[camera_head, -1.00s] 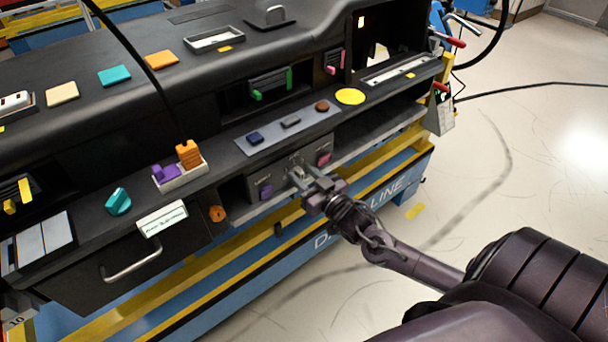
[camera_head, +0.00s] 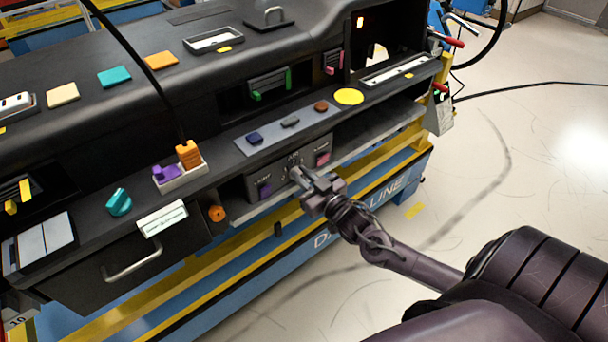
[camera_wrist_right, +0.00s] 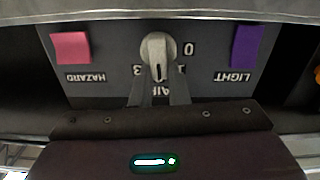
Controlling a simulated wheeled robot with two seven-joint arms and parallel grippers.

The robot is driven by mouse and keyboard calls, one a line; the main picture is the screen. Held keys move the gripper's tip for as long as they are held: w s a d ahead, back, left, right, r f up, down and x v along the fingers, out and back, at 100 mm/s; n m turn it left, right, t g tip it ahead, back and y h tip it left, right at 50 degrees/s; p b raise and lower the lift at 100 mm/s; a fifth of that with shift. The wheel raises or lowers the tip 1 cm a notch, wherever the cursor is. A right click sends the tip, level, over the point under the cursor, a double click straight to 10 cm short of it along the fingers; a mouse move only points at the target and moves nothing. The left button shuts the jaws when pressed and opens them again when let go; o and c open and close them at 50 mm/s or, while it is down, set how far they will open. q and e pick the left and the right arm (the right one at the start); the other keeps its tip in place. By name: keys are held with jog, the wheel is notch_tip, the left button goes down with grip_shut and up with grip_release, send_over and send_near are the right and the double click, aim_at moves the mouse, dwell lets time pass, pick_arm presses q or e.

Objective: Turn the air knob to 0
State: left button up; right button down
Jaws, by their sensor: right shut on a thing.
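The air knob (camera_wrist_right: 157,48) is a pale round dial with a raised grip on a dark panel (camera_wrist_right: 110,88) in the right wrist view. Its labels appear upside down there, and a dark mark on the grip points down in the picture. The 0 (camera_wrist_right: 188,50) is to the right of the knob, clear of the fingers. My right gripper (camera_wrist_right: 158,80) is shut on the knob's grip, one finger on each side, partly covering the AIR label. My left gripper is not in view.
A pink HAZARD button (camera_wrist_right: 70,48) and a purple LIGHT button (camera_wrist_right: 247,46) flank the knob. An orange round knob (camera_head: 217,213) is left of the panel. A shelf with three small blocks overhangs the panel. Floor to the right is open.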

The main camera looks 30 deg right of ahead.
jog(key=n+p, duration=0.1)
jog(key=n, duration=0.3)
jog(key=a+n, duration=0.1)
jog(key=n, duration=0.3)
jog(key=n+p, duration=0.1)
jog(key=n, duration=0.3)
jog(key=shift+a+f+p, duration=0.25)
jog(key=shift+f+p, duration=0.05)
jog(key=shift+f, duration=0.1)
jog(key=n, duration=0.5)
jog(key=shift+w+f, duration=0.1)
jog(key=shift+f, duration=0.25)
jog(key=c, duration=1.6)
grip_release()
jog(key=shift+o, duration=1)
jog(key=shift+a, duration=0.1)
jog(key=shift+f, duration=0.1)
